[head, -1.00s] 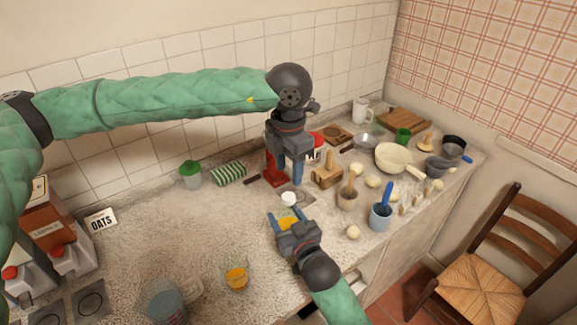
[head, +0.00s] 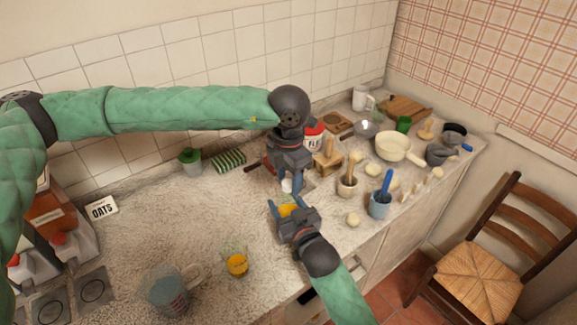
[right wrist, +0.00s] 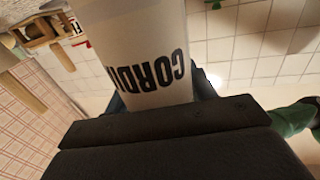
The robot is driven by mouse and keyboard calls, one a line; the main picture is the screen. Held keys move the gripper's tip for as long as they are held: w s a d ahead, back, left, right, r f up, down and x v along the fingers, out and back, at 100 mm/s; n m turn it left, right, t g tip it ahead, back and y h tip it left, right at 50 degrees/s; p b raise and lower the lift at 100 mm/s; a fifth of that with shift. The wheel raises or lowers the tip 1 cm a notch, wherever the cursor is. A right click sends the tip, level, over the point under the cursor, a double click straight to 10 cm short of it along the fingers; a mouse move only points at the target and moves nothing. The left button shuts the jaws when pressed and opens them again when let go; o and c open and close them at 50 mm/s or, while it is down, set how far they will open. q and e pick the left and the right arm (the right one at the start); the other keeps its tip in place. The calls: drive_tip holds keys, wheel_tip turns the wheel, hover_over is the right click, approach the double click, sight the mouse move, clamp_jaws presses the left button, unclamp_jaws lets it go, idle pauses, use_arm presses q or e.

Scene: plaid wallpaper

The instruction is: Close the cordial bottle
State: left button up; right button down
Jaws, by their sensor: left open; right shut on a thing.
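My right gripper (head: 288,205) is shut on the cordial bottle, whose yellow part (head: 287,210) shows between its fingers in the head view. In the right wrist view the bottle (right wrist: 140,50) is a pale body with dark letters reading "CORDI", upside down in the picture. A small white piece (head: 287,186), which looks like the bottle's cap or top, shows just above the yellow part. My left gripper (head: 286,190) points down from above, open, with its fingers around or beside the white piece. Whether the fingers touch it, and how the cap sits, I cannot tell.
A mortar with a wooden pestle (head: 347,188) and a blue pot (head: 380,205) stand to the right. A glass of orange liquid (head: 237,265) and a jug (head: 168,292) stand at the front left. The counter's left middle (head: 160,225) is clear.

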use_arm(q)
drive_tip(key=shift+f, duration=0.4)
drive_tip(key=c, duration=1)
drive_tip(key=shift+c, duration=0.2)
drive_tip(key=o, duration=1.2)
drive_tip(key=shift+c, duration=0.2)
wheel_tip(320, 180, up, 12)
